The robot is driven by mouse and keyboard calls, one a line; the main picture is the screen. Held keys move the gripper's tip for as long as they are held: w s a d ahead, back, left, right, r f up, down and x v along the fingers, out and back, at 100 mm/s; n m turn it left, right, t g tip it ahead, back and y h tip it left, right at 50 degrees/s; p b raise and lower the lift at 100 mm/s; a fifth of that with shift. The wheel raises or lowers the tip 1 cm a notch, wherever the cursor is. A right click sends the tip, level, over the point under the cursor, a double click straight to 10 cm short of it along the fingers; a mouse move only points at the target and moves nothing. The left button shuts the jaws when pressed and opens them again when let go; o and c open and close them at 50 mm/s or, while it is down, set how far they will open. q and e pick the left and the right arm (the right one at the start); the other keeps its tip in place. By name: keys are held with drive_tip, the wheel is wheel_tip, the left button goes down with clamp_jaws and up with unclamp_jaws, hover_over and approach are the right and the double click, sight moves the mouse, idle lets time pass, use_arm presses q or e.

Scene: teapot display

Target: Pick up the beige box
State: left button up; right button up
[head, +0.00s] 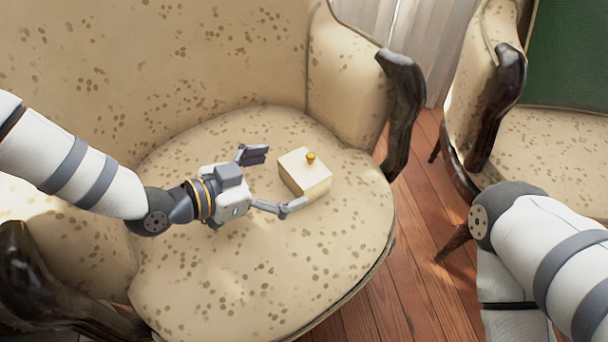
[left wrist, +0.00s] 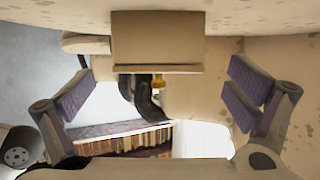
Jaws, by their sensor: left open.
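The beige box (head: 307,178) sits on the seat of the patterned armchair, with a small gold knob on its lid. My left gripper (head: 281,181) is open just to the left of the box, with one finger towards the chair back and the other near the box's front side. In the left wrist view the box (left wrist: 157,38) shows at the top middle, between the open fingers of my left gripper (left wrist: 160,95), with the gold knob below it. The box does not look gripped. My right gripper is not in view; only part of my right arm shows.
The armchair seat (head: 215,285) is clear around the box. Dark wooden armrests (head: 403,100) stand at its right and left front. A second armchair (head: 550,140) with a green panel is at the right. Wooden floor (head: 405,265) lies between the chairs.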

sight(301, 170)
use_arm(q)
drive_tip(key=b+x, duration=0.1)
drive_tip(key=x, duration=0.5)
drive_tip(key=shift+d+b, duration=0.2)
drive_tip(key=shift+b, duration=0.1)
drive_tip(key=shift+r, duration=0.1)
drive_tip(key=c, duration=1.3)
